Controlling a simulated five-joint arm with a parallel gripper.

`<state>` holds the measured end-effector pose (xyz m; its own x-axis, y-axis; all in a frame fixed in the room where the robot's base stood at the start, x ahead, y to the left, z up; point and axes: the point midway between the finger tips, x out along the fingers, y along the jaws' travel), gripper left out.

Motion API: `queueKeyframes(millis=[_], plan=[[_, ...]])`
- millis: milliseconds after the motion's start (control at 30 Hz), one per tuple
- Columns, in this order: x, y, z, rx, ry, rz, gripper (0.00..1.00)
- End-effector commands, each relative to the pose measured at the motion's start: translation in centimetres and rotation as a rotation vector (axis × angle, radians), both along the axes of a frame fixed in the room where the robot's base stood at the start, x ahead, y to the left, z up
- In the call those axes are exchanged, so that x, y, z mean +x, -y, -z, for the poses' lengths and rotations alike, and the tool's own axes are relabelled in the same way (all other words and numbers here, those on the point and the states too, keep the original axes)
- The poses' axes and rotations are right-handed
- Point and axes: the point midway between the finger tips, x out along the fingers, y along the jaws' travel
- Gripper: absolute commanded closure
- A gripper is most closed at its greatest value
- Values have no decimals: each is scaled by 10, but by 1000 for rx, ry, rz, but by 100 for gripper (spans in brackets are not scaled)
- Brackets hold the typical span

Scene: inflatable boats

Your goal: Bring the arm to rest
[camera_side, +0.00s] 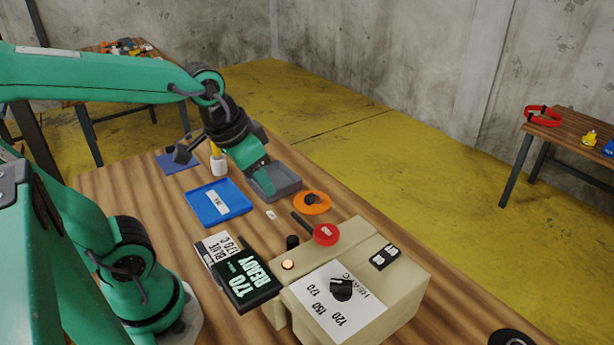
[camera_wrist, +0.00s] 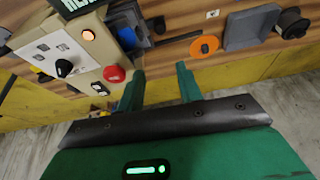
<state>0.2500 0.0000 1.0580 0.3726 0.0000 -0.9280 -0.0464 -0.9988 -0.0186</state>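My gripper (camera_side: 258,172) is above the wooden table, beside the grey tray in the side view, and partly covers the tray. In the wrist view the two green fingers of my gripper (camera_wrist: 160,78) stand apart with nothing between them. My arm reaches across from the left, bent at the wrist. I cannot tell from the side view how high the fingertips are above the table.
A beige heater box (camera_side: 405,290) with a dial, a red knob (camera_side: 326,234) and a black READY display (camera_side: 246,281) stands at the front. A blue tray (camera_side: 232,206), grey tray (camera_side: 289,190), orange disc (camera_side: 318,208) and white cup (camera_side: 219,168) are on the table.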

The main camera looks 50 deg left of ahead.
Motion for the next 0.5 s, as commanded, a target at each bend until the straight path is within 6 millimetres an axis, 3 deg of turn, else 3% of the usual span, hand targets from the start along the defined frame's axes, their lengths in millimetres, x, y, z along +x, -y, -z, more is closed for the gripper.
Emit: queueKeyframes(millis=[200,500], plan=[[-19,0,-16,-14,80,-32,64],[-27,0,-21,-21,110,-46,64]])
